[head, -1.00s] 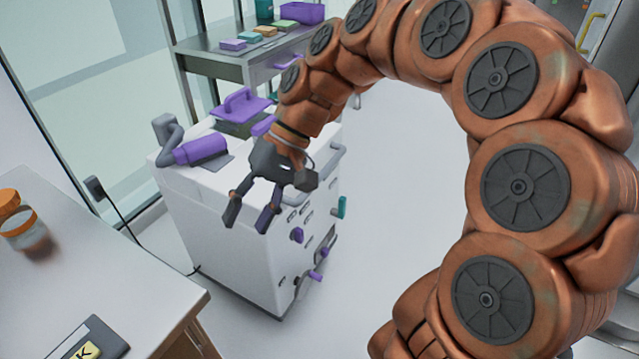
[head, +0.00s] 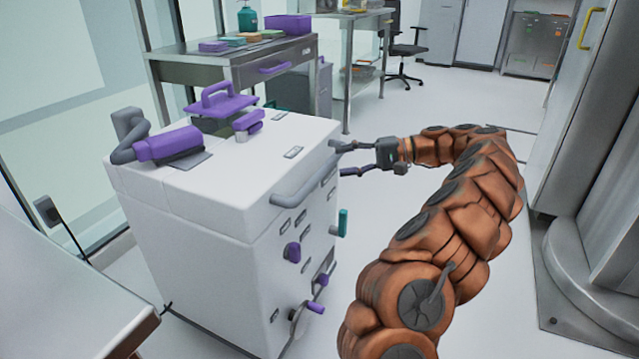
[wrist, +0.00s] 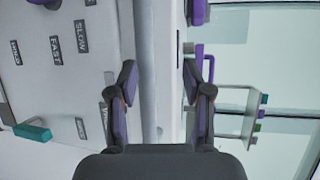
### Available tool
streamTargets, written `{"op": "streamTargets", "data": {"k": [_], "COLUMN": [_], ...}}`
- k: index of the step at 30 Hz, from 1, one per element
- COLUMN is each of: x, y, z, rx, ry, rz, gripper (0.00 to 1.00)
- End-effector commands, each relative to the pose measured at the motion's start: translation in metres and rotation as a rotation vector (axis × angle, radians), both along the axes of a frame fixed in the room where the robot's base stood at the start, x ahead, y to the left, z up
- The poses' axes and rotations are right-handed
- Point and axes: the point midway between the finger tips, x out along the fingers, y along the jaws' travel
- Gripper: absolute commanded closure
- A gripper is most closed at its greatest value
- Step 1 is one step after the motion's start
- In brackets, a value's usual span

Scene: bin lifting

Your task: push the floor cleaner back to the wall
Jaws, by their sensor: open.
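The floor cleaner (head: 185,215) is a white boxy machine with purple parts on top, standing on the floor at left in the head view. A grey handle bar (head: 305,178) runs along its upper right edge. My gripper (head: 343,160) is open at the far end of this bar, to the right of the cleaner. In the wrist view the pale bar (wrist: 147,70) runs upright between the two spread fingers of my gripper (wrist: 160,82), nearer the left finger. I cannot tell whether either finger touches it. The labelled panel (wrist: 60,60) lies left of the bar.
The glass wall (head: 60,90) stands behind and left of the cleaner. A metal table (head: 235,65) with boxes and a bottle is close behind it. A white counter (head: 70,300) is at lower left. Open floor (head: 385,115) lies to the right, bounded by a grey cabinet (head: 580,120).

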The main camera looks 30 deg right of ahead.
Motion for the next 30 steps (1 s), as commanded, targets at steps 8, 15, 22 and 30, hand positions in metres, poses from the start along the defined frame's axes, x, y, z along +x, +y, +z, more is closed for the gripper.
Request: {"op": "streamTargets", "data": {"k": [8,15,22,30], "x": [-0.005,0.005,0.023,0.039], "y": [-0.024,-0.01,0.017,0.037], "z": [-0.02,-0.024,-0.03,-0.034], "rx": [0.006,0.007,0.007,0.006], "ry": [-0.01,-0.009,-0.011,-0.007], "rz": [-0.048,-0.046,-0.043,-0.046], "gripper": [0.5,0.5,0.5,0.5]}}
